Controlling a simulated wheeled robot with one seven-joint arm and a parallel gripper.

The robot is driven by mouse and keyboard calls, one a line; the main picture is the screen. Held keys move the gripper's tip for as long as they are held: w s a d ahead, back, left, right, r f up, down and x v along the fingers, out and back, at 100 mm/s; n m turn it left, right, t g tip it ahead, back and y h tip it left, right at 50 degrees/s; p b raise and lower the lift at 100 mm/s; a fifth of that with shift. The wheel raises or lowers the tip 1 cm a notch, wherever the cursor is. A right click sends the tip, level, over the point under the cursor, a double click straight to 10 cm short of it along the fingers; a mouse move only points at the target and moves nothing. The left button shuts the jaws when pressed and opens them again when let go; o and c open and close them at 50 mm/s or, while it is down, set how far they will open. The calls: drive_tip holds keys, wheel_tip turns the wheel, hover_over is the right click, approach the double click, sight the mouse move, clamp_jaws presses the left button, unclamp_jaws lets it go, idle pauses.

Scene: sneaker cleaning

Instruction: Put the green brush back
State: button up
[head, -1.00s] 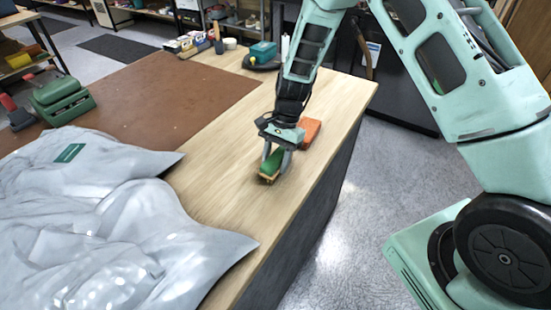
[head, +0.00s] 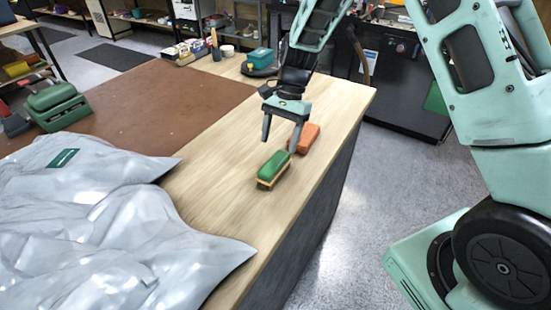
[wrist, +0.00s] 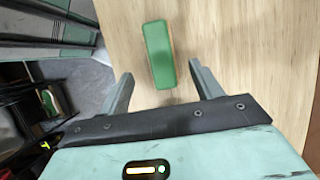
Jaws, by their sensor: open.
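The green brush (head: 272,168) has a green top and a tan lower edge and lies on the light wooden tabletop (head: 215,180), near its right edge. My gripper (head: 280,146) is open and empty, raised above the table just behind the brush. In the wrist view the green brush (wrist: 159,54) lies beyond the fingertips, roughly in line with the gap between the two fingers (wrist: 162,82). The fingers do not touch it.
An orange block (head: 304,138) lies close behind the brush, beside my right finger. A grey plastic bag (head: 110,225) covers the front left. A brown mat (head: 165,100) lies at left. A teal-topped item (head: 261,58) and small boxes (head: 187,49) stand at the back.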

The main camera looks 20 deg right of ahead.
drive_tip(key=s+a+r+n+h, duration=0.1)
drive_tip(key=s+a+r+n, duration=0.75)
drive_tip(key=s, duration=0.25)
drive_tip(key=s+r+n+t+h, duration=0.2)
drive_tip(key=s+n, duration=0.8)
drive_tip(key=s, duration=0.7)
drive_tip(key=shift+s+t+b, duration=0.3)
drive_tip(key=shift+r, duration=0.1)
